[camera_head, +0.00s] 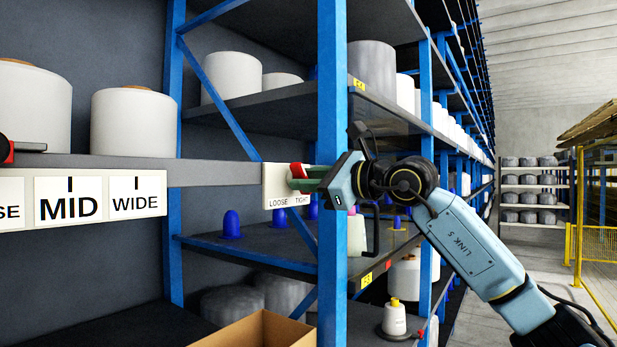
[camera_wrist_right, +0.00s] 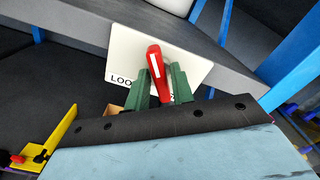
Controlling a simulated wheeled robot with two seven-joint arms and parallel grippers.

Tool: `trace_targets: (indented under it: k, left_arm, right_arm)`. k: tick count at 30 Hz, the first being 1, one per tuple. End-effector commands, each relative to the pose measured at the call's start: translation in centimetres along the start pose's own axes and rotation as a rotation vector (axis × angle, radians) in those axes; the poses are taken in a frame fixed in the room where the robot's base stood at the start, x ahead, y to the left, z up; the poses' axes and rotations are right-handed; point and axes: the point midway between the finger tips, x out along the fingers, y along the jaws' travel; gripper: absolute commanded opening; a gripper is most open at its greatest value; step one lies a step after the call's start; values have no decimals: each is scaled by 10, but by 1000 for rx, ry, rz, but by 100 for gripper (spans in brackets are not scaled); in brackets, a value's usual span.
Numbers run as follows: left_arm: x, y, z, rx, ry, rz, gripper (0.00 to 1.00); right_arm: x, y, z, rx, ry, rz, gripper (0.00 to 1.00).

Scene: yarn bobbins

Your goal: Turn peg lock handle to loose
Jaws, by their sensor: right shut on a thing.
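The peg lock handle (camera_wrist_right: 156,72) is red with a white stripe. It stands out from a white plate (camera_wrist_right: 128,55) fixed to the grey shelf edge. In the head view the plate (camera_head: 274,190) reads LOOSE on its left and TIGHT on its right, and the red handle (camera_head: 297,170) shows at its right side. My right gripper (camera_wrist_right: 163,90) is shut on the handle, with a green finger on each side of it. My left gripper is not in view.
A blue upright (camera_head: 332,90) stands close beside the right gripper. White bobbins (camera_head: 134,122) sit on the shelf at left, above MID and WIDE labels (camera_head: 68,199). Blue pegs (camera_head: 232,224) stand on a lower shelf. A cardboard box (camera_head: 262,330) is below. The aisle at right is open.

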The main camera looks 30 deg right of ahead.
Motion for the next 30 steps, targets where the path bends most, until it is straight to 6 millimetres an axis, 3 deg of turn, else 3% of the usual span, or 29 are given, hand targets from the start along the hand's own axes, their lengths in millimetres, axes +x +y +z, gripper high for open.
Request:
trace_targets:
  k: [15, 30]
  left_arm:
    - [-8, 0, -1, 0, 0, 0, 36]
    - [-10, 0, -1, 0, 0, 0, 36]
  right_arm:
    - [0, 0, -1, -415, 3, 2, 1]
    - [0, 1, -1, -548, 3, 3, 1]
